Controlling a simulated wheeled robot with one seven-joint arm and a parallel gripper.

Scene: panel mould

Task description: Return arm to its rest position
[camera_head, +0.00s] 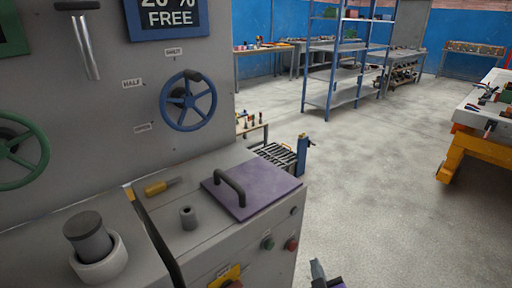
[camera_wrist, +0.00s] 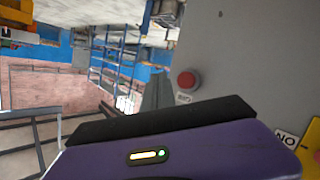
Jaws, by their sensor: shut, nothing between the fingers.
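My gripper (camera_head: 318,268) shows at the bottom edge of the head view, just right of the grey machine's front. Only its grey fingers and a bit of its purple body are in that view; the arm behind is cut off. In the wrist view its purple body with a small lit indicator fills the bottom, and the grey fingers (camera_wrist: 158,88) are together with nothing held. The grey machine (camera_head: 250,250) has a purple lid (camera_head: 262,196) with a black handle lying flat on its top. The gripper is apart from the lid.
A red button (camera_wrist: 187,80) is on the machine front near the fingers in the wrist view. A blue handwheel (camera_head: 189,103) and a green handwheel (camera_head: 18,152) are on the upright panel.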

